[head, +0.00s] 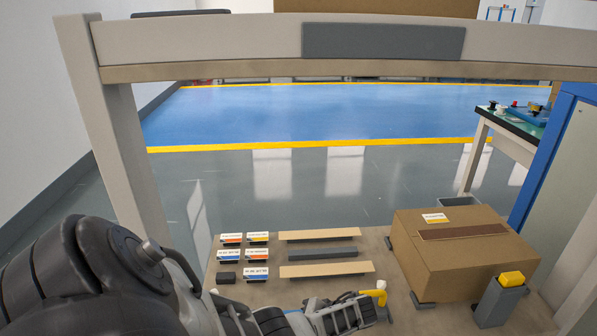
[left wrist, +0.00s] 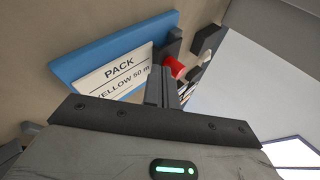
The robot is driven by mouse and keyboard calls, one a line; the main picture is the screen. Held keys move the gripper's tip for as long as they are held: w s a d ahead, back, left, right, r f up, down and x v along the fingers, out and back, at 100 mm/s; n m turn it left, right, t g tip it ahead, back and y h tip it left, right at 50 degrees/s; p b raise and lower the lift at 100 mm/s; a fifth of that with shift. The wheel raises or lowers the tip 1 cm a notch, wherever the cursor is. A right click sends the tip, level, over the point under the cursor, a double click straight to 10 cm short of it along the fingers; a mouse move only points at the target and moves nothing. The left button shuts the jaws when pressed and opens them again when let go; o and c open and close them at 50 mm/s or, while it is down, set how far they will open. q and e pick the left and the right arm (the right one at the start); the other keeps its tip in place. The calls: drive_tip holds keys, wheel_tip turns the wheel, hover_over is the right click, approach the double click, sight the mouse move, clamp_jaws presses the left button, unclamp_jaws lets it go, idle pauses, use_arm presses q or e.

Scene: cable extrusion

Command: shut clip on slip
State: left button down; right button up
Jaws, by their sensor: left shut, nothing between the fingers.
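In the left wrist view, a white slip (left wrist: 112,82) printed "PACK YELLOW 50 m" lies against a blue board (left wrist: 95,55). A red part (left wrist: 174,67) with a dark block (left wrist: 172,44) sits at the slip's right edge; it looks like the clip, but I cannot tell whether it is open or closed. My left gripper (left wrist: 162,72) is shut and empty, with its fingertips close to the slip's right edge and the red part. Contact is unclear. In the head view my left gripper (head: 362,312) is low at the bottom centre, beside a yellow-topped white part (head: 380,291). My right gripper is not seen.
A cardboard box (head: 460,262) stands at right, beside a grey post with a yellow top (head: 498,302). Several labelled blocks (head: 257,254) and long strips (head: 326,270) lie behind my left arm. A beam (head: 220,45) crosses the top.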

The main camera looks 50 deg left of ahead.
use_arm(q)
drive_tip(key=p+v, duration=0.4)
drive_tip(key=v, duration=0.5)
drive_tip(key=shift+w+d+f, duration=0.2)
drive_tip(key=shift+w+d, duration=0.05)
drive_tip(key=shift+w, duration=0.05)
drive_tip(key=s+d+m+t+h, duration=0.4)
drive_tip(key=s+d+m, duration=0.15)
drive_tip(key=d, duration=0.35)
drive_tip(key=s+d+r+m+t+h, duration=0.25)
drive_tip(key=s+r, duration=0.25)
drive_tip(key=r, duration=0.3)
drive_tip(key=s+d+r+m+t+h, duration=0.2)
drive_tip(key=s+d+r, duration=0.2)
drive_tip(key=r, duration=0.4)
drive_tip(key=w+d+f+t+h, duration=0.3)
drive_tip(key=w+d+f+t, duration=0.1)
drive_tip(key=w+d+t, duration=0.2)
drive_tip(key=shift+d+f+m, duration=0.2)
drive_tip(key=shift+d+m, duration=0.1)
drive_tip(key=shift+d, duration=0.15)
